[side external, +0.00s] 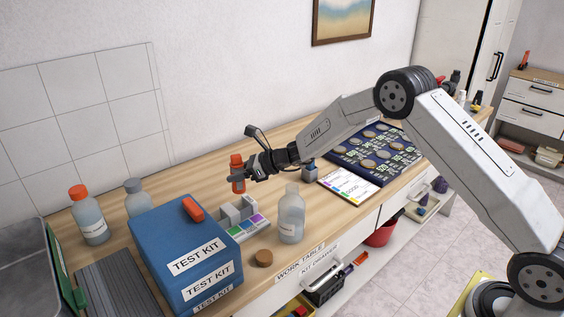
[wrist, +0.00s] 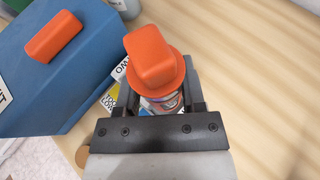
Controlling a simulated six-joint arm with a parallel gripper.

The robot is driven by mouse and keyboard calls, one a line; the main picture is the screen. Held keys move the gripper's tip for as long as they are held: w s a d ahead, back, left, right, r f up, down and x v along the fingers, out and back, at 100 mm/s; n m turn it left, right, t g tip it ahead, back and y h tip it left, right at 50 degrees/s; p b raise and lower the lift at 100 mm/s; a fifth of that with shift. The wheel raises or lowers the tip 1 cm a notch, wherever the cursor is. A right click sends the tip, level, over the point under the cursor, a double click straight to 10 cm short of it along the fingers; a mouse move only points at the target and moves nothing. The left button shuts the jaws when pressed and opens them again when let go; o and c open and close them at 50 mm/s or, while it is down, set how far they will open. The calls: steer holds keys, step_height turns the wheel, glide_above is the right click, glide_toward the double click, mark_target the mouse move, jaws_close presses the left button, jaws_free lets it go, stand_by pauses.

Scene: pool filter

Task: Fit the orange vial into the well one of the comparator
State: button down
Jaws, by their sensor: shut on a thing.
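The orange vial (side external: 237,161) is upright in my gripper (side external: 242,176), with its orange cap above the jaws and its lower end below them. In the wrist view the vial's cap (wrist: 152,58) covers most of its body, between the two fingers of my gripper (wrist: 163,102). The comparator (side external: 240,217), a grey block with coloured squares along its front, stands on the table below the held vial. In the wrist view only bits of labels show past the vial, one reading "TWO" (wrist: 121,71). Well one cannot be made out.
A blue test kit box (side external: 165,233) with an orange piece (side external: 193,209) on top stands left of the comparator. A clear bottle (side external: 291,215) stands close on its right, with a cork (side external: 264,258) in front. A colour chart (side external: 349,184) and a dark tray (side external: 345,155) lie further right.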

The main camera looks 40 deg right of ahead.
mark_target(238, 184)
steer(key=shift+f, duration=1.85)
steer(key=shift+f, duration=2.05)
stand_by(0.9)
jaws_free()
stand_by(0.4)
steer(key=shift+r, duration=0.15)
steer(key=shift+r, duration=4.35)
